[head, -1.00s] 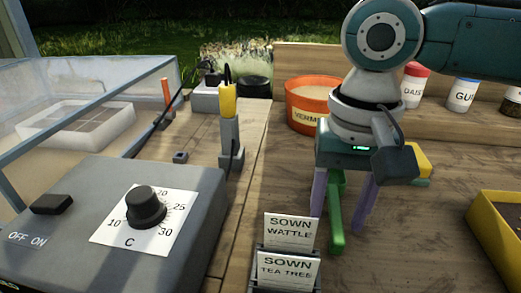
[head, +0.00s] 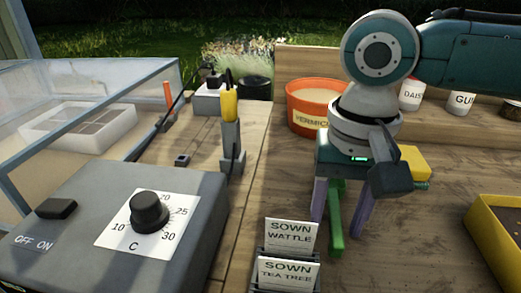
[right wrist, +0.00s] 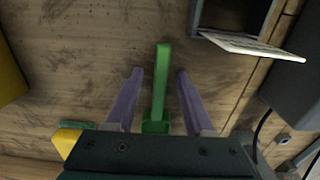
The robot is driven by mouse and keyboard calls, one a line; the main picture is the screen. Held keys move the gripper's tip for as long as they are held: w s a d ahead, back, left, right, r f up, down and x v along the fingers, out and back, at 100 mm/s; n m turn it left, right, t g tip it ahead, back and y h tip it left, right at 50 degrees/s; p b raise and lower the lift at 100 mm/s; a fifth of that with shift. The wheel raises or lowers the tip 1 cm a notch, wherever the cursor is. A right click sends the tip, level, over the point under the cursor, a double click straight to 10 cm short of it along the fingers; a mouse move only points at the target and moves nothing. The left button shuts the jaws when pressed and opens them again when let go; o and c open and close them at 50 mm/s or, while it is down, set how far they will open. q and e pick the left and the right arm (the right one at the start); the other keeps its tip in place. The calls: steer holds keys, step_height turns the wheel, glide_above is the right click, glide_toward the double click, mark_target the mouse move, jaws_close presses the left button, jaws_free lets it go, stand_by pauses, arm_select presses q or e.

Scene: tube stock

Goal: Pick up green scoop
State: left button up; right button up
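The green scoop (head: 336,222) lies on the wooden bench under my right gripper (head: 339,222). In the right wrist view the scoop (right wrist: 160,85) runs lengthwise between the two purple fingers of the gripper (right wrist: 155,75). The fingers are spread, with a gap on each side of the scoop, and do not touch it. Part of the scoop is hidden by the gripper body. My left gripper is not in view.
An orange vermiculite pot (head: 305,117) stands behind the gripper. A card holder with sown labels (head: 290,236) sits close in front. A yellow tray (head: 497,250) is at right. A grey control box (head: 190,205) with a dial is at left. Bench between gripper and tray is clear.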

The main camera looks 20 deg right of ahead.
jaws_close()
stand_by(0.5)
steer(key=shift+b, duration=0.55)
step_height(320, 180, up, 21)
steer(key=p, duration=0.5)
steer(key=shift+f, duration=0.2)
